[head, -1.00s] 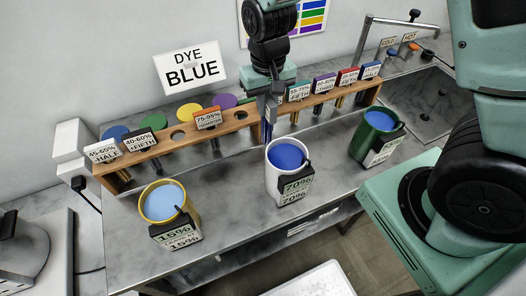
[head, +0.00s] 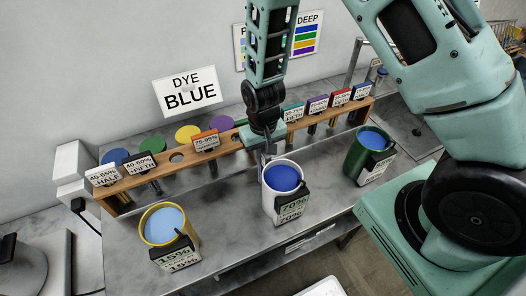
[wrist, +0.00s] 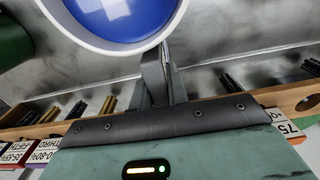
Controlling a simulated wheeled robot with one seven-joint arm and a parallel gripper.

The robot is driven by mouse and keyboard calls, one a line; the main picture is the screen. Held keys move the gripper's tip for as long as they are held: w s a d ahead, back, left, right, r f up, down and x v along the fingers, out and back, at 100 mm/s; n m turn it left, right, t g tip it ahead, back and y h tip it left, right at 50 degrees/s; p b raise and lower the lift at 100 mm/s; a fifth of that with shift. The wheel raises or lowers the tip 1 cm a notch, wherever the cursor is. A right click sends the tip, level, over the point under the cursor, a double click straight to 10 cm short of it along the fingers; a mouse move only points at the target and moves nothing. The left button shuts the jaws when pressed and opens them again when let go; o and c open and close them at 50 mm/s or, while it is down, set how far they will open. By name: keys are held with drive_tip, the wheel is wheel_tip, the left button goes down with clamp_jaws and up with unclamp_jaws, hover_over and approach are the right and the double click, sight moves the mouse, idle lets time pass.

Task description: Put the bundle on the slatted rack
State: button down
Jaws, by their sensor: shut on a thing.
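My gripper (head: 266,152) points down just behind the white pot (head: 269,207) of blue dye, in front of the wooden holder. In the wrist view its fingers (wrist: 160,65) are close together at the pot's rim (wrist: 168,38). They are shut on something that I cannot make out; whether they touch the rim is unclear. No bundle is plainly visible, and I cannot pick out a slatted rack.
A yellow pot (head: 146,236) of light blue dye stands left; a green pot (head: 355,157) stands right. The long wooden holder (head: 127,197) carries labelled cards and coloured discs. A sink lies at the right. A white object (head: 322,287) shows at the bottom edge.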

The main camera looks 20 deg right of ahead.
drive_tip(key=shift+f, duration=0.1)
drive_tip(key=c, duration=1.4)
unclamp_jaws()
drive_tip(key=shift+o, duration=0.2)
